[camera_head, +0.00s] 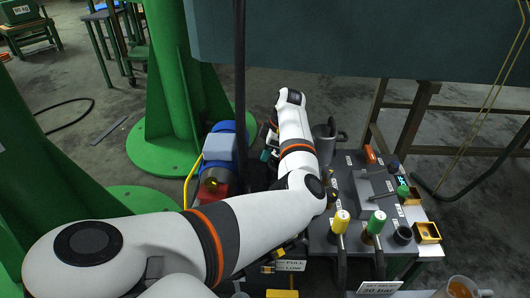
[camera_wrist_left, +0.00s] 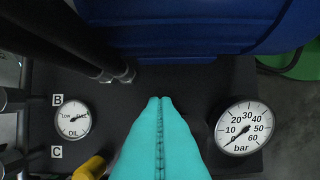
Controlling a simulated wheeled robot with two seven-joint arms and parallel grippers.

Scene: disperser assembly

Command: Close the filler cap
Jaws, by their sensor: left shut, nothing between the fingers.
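My left gripper (camera_wrist_left: 160,100) shows in the left wrist view as two teal fingers pressed together with nothing between them. They are over a dark panel, between the oil gauge (camera_wrist_left: 73,118) and the bar gauge (camera_wrist_left: 241,127). In the head view a little teal of the left gripper (camera_head: 265,154) shows beside the blue motor, mostly hidden by my arm. I cannot make out the filler cap for certain. A yellow part (camera_wrist_left: 91,167) shows at the lower edge of the left wrist view, partly cut off; I cannot tell what it is. My right gripper is not in view.
A grey-and-blue motor (camera_head: 221,148) stands near a green column (camera_head: 178,80). At right, a dark bench (camera_head: 350,235) holds yellow-topped (camera_head: 341,216) and green-topped (camera_head: 377,218) tools, cups and small bins. A dark upright post (camera_head: 240,90) stands near my arm. Black hoses (camera_wrist_left: 110,62) run beside the fingers.

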